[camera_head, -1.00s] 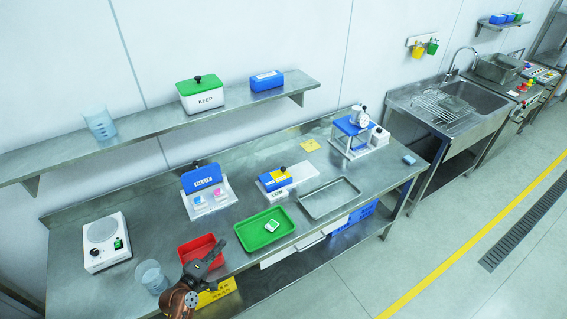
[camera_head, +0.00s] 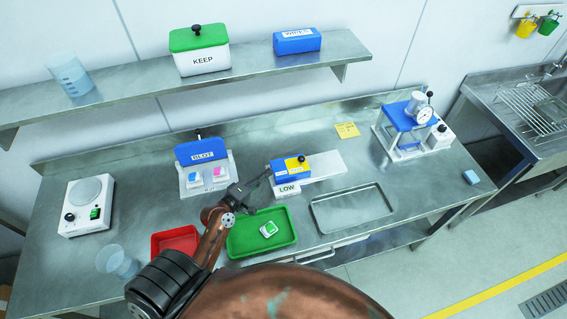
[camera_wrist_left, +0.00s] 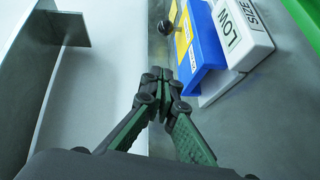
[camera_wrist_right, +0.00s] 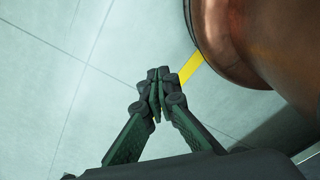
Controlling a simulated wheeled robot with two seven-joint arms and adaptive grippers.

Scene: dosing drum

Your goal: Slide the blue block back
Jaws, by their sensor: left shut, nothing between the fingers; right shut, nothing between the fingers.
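The blue block (camera_head: 290,172) has a yellow label and a black knob on top. It sits at the left end of a white rail (camera_head: 328,163), with a white LOW plate (camera_head: 287,189) at its front. My left gripper (camera_head: 266,176) is shut and empty, its tips close to the block's left end; I cannot tell if they touch. In the left wrist view the shut fingertips (camera_wrist_left: 158,78) are beside the blue block (camera_wrist_left: 203,40), apart from it in the picture. My right gripper (camera_wrist_right: 156,82) is shut and empty over the floor.
A blue BLOT holder (camera_head: 206,164) stands left of the block. A green tray (camera_head: 262,241), a red tray (camera_head: 176,248) and a steel tray (camera_head: 352,207) lie in front. A dial-gauge stand (camera_head: 412,125) is at the right. The rail right of the block is bare.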

